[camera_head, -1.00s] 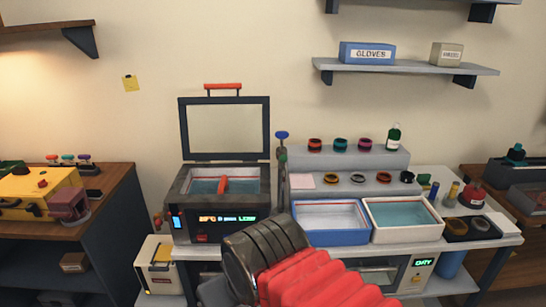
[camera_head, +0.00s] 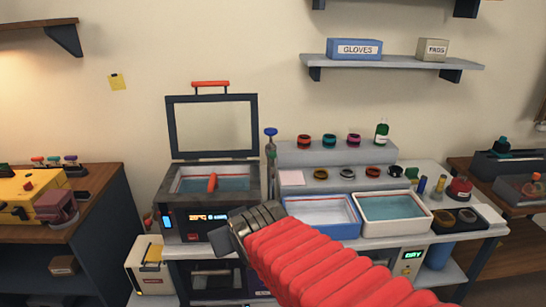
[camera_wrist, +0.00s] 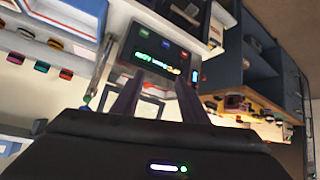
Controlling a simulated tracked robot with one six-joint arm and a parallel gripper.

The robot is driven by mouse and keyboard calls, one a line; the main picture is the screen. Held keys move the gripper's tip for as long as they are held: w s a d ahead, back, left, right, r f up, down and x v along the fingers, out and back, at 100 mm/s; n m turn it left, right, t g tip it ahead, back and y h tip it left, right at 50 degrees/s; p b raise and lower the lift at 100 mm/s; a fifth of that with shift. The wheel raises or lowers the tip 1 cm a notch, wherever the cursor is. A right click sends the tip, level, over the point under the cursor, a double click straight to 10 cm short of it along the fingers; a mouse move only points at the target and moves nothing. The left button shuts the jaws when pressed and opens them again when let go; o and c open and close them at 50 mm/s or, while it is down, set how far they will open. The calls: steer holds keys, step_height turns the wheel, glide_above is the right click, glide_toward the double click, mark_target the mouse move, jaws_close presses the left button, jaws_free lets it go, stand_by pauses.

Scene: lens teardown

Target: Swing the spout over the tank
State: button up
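The tank (camera_head: 250,190) is a dark box with a raised lid, water inside and a lit front panel. An orange-red bar lies across its water. A thin upright post (camera_head: 270,160) with a blue knob stands at the tank's right side. It may carry the spout, but I cannot make out a spout arm. My gripper (camera_head: 222,241) is in front of the tank's lower right front, apart from the post. In the wrist view my gripper (camera_wrist: 156,95) has two dark fingers spread with nothing between them, and the tank's lit panel (camera_wrist: 158,60) shows beyond.
A blue-rimmed tray (camera_head: 318,232) and a white water tray (camera_head: 395,232) stand right of the post. Stepped shelves (camera_head: 335,150) behind hold several lens rings and a green bottle (camera_head: 382,133). The raised lid (camera_head: 213,125) stands above the tank's back. The air above the trays is clear.

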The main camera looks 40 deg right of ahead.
steer(key=w+d+r+t+h, duration=0.1)
steer(key=w+d+t+h, duration=0.1)
steer(key=d, duration=0.8)
steer(key=w+d+r+t+h, duration=0.1)
steer(key=w+d+t, duration=0.4)
steer(key=d, duration=0.5)
steer(key=shift+d+m+h, duration=0.15)
steer(key=shift+m+h, duration=0.15)
steer(key=shift+h, duration=0.3)
